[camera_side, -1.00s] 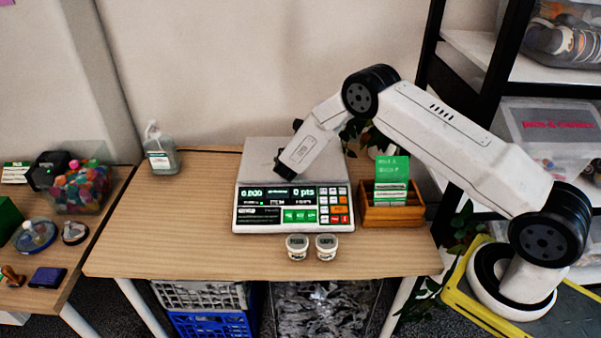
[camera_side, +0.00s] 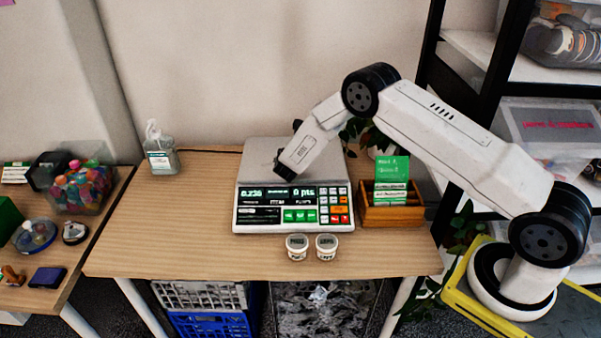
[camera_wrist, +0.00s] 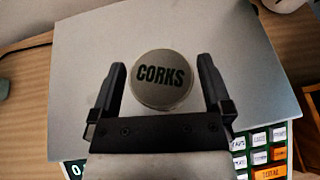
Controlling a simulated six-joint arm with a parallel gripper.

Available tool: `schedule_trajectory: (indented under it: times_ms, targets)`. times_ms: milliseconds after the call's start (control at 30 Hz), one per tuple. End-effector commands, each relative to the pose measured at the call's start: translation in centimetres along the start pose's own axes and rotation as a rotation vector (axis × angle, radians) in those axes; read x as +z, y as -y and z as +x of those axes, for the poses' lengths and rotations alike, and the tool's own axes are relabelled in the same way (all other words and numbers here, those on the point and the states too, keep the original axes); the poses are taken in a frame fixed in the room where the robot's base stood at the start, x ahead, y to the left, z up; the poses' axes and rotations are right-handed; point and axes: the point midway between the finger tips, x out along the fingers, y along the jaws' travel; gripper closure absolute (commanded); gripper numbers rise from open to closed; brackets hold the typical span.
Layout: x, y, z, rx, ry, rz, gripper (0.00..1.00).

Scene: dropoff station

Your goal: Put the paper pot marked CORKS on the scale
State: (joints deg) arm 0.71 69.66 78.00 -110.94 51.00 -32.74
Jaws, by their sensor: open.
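The paper pot marked CORKS (camera_wrist: 162,80) stands on the bare metal plate of the scale (camera_wrist: 85,60), its lid facing up in the wrist view. My gripper (camera_wrist: 161,66) is open, with one finger on each side of the pot and a visible gap to it. In the side view my gripper (camera_side: 284,168) is low over the plate of the scale (camera_side: 262,150), and the pot is hidden there. The scale's display shows about 0.236.
Two small lidded pots (camera_side: 297,247) (camera_side: 327,246) stand in front of the scale near the table's front edge. A wooden card box (camera_side: 392,215) is just right of the scale. A sanitizer bottle (camera_side: 160,155) stands at the back left. The table's left part is clear.

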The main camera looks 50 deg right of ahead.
Motion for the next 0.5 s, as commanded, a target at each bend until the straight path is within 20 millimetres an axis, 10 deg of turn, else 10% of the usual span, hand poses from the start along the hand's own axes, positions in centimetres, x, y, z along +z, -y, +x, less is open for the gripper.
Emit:
schedule_trajectory:
  times_ms: [500]
  targets:
    - [0.0, -0.1, -6.3, 0.003, 0.0, -0.002, 0.0]
